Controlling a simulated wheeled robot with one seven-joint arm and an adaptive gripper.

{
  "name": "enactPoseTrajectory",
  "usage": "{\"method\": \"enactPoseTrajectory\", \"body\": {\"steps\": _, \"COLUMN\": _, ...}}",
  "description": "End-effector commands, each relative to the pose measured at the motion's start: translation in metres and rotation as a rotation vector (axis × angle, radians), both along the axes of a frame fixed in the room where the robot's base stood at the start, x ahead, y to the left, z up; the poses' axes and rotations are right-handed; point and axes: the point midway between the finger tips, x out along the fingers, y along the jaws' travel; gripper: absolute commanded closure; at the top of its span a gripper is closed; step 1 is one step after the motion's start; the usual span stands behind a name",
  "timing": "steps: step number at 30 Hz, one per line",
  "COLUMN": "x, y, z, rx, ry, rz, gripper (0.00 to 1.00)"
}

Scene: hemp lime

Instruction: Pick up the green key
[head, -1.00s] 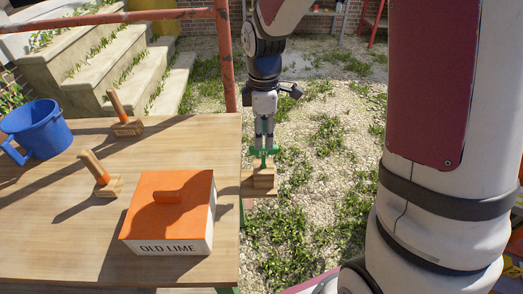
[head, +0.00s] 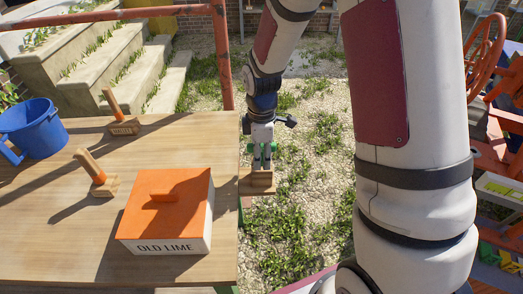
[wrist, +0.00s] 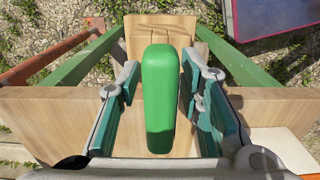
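The green key (wrist: 160,98) shows in the wrist view as a rounded green bar, lengthwise between my fingers. In the head view only small bits of its green handle (head: 275,149) show beside my fingers. It sits at a wooden block (head: 258,183) at the table's right edge; the block also shows below it in the wrist view (wrist: 150,30). My gripper (wrist: 160,85) is open, one teal-padded finger on each side of the key, with a narrow gap on both sides. In the head view my gripper (head: 263,160) points down over the block. The key's lower part is hidden.
An orange-topped box marked OLD LIME (head: 165,210) stands left of the block on the wooden table (head: 60,245). Two wooden-handled tools (head: 123,125) (head: 104,187) and a blue bucket (head: 35,130) stand farther left. A rusty rail (head: 221,60) rises behind the table.

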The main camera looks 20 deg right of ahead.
Motion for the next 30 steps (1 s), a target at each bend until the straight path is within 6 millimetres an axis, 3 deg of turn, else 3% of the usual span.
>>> {"method": "enactPoseTrajectory", "body": {"steps": 2, "x": 0.0, "y": 0.0, "z": 0.0, "rx": 0.0, "ry": 0.0, "rz": 0.0, "gripper": 0.71}}
{"method": "enactPoseTrajectory", "body": {"steps": 6, "x": 0.0, "y": 0.0, "z": 0.0, "rx": 0.0, "ry": 0.0, "rz": 0.0, "gripper": 1.0}}
{"method": "enactPoseTrajectory", "body": {"steps": 23, "x": 0.0, "y": 0.0, "z": 0.003, "rx": 0.001, "ry": -0.001, "rz": 0.0, "gripper": 1.0}}
{"method": "enactPoseTrajectory", "body": {"steps": 30, "x": 0.001, "y": 0.0, "z": 0.023, "rx": 0.0, "ry": -0.004, "rz": 0.0, "gripper": 1.0}}
